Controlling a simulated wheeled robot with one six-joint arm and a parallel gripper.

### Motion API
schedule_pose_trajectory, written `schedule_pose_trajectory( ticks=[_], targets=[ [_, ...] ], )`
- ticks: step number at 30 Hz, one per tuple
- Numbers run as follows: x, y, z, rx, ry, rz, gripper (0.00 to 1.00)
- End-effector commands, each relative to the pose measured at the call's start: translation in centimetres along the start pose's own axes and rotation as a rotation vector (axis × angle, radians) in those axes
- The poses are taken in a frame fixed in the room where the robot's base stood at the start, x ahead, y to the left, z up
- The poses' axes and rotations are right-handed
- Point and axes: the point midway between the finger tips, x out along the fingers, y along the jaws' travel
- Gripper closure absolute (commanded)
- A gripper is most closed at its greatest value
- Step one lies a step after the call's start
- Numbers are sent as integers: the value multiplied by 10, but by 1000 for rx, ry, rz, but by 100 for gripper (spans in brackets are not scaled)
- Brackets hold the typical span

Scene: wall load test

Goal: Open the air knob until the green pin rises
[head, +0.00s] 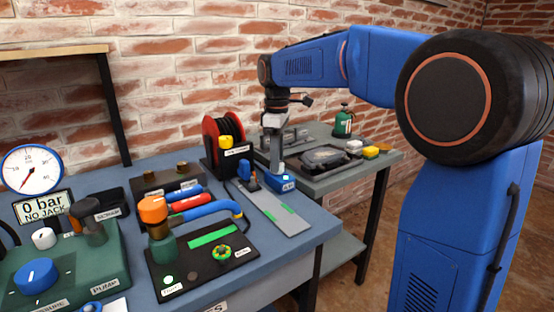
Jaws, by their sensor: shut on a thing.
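A small blue block with a white label that seems to read AIR (283,183) sits near the back right of the blue bench. My gripper (277,171) reaches straight down over this block with its jaws closed at the block's top. The air knob is hidden between the jaws, so its turn cannot be seen. I cannot make out a green pin at the block.
A grey plate with green marks (273,210) lies in front of the block. A red hose reel (224,140) stands behind left. The gauge (33,169) sits above a sign reading 0 bar NO JACK (43,208). A grey side table (352,175) holds a case and a green bottle.

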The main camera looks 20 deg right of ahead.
Motion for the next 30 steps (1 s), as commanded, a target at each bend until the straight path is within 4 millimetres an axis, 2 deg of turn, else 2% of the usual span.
schedule_pose_trajectory(
  ticks=[1, 3, 12, 17, 20, 30],
  targets=[
    [-1, 0, 0, 0, 1, 2, 66],
    [-1, 0, 0, 0, 1, 2, 49],
    [-1, 0, 0, 1, 0, 1, 49],
    [-11, 1, 0, 1, 2, 2, 49],
    [-26, 1, 0, 1, 2, 3, 49],
    [-93, 1, 0, 1, 2, 3, 49]
  ],
)
